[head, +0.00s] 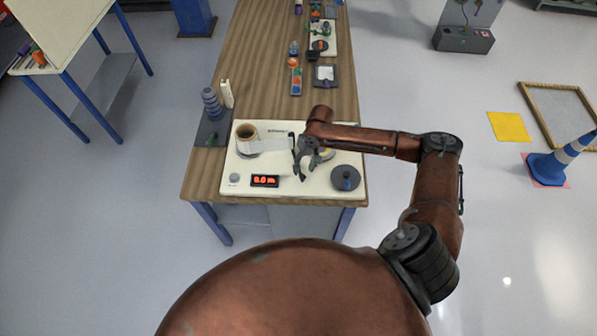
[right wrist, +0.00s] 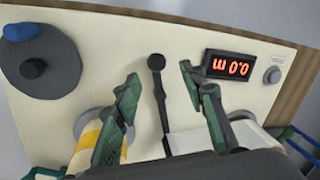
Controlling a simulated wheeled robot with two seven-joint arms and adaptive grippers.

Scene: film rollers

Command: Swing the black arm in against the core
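The black arm (right wrist: 157,90) shows in the right wrist view as a thin bar with a round knob at its far end. It lies between the two fingers of my right gripper (right wrist: 158,80), which are open and apart from it. The core (right wrist: 86,146), with yellow and white stripes, stands left of the arm, partly hidden by the left finger. A gap shows between arm and core. In the head view my right gripper (head: 304,163) is over the middle of the cream board (head: 210,183) and hides most of the arm. My left gripper is out of view.
A film roll (head: 245,134) stands at the board's left, its white film stretching toward the gripper. A red-digit display (head: 265,181) reads 0.0 m. A grey button (head: 234,178) and a dark round disc (head: 345,178) flank it. Small items stand farther back on the table.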

